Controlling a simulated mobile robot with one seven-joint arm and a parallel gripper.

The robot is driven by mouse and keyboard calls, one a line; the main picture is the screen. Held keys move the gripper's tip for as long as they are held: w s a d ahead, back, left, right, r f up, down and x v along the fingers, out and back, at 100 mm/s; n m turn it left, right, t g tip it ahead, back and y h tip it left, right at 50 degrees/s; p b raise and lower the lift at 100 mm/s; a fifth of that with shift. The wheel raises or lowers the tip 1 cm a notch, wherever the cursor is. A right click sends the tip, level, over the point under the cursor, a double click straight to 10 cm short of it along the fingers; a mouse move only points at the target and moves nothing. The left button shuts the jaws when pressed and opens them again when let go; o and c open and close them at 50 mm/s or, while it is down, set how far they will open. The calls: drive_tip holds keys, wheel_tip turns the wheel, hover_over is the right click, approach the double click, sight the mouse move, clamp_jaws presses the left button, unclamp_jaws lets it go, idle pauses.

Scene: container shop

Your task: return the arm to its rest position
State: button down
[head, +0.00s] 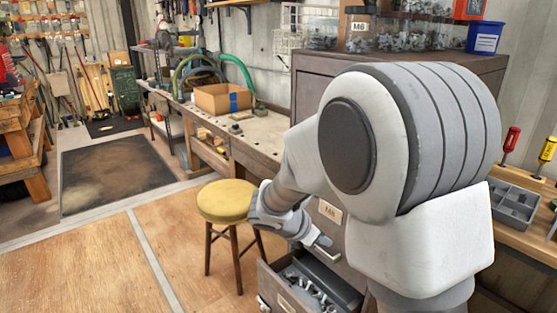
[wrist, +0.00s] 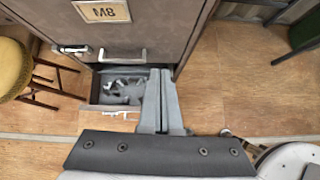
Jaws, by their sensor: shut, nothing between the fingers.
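My arm reaches out from the right side of the head view, bent over toward the grey metal cabinet (head: 308,95). My gripper (head: 322,241) is at the cabinet's front, above an open lower drawer (head: 283,301). In the wrist view my gripper (wrist: 161,72) has its two grey fingers together, with nothing held. The fingers overlap the right part of the open drawer (wrist: 97,92) in that view. Grey metal parts (wrist: 122,88) lie in the drawer. I cannot tell whether the fingers touch the drawer.
A yellow-topped stool (head: 226,200) stands left of the drawer. A workbench (head: 262,135) with a cardboard box (head: 222,98) runs along the wall. Two screwdrivers and a grey tray (head: 512,205) are on a bench at right. The wooden floor (head: 85,260) at left is clear.

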drive_tip(key=s+d+r+m+g+y+p, duration=0.1)
drive_tip(key=s+d+r+m+p, duration=0.15)
drive_tip(key=s+r+m, duration=0.45)
drive_tip(key=s+d+r+m+y+p, duration=0.1)
drive_tip(key=s+r+m+y+p, duration=0.15)
drive_tip(key=s+r+m, duration=0.45)
drive_tip(key=s+a+r+m+t+y+p, duration=0.1)
drive_tip(key=s+a+r+m+y+p, duration=0.3)
drive_tip(key=s+r+m, duration=0.6)
drive_tip(key=shift+a+t+p, duration=0.4)
drive_tip(key=shift+p, duration=0.7)
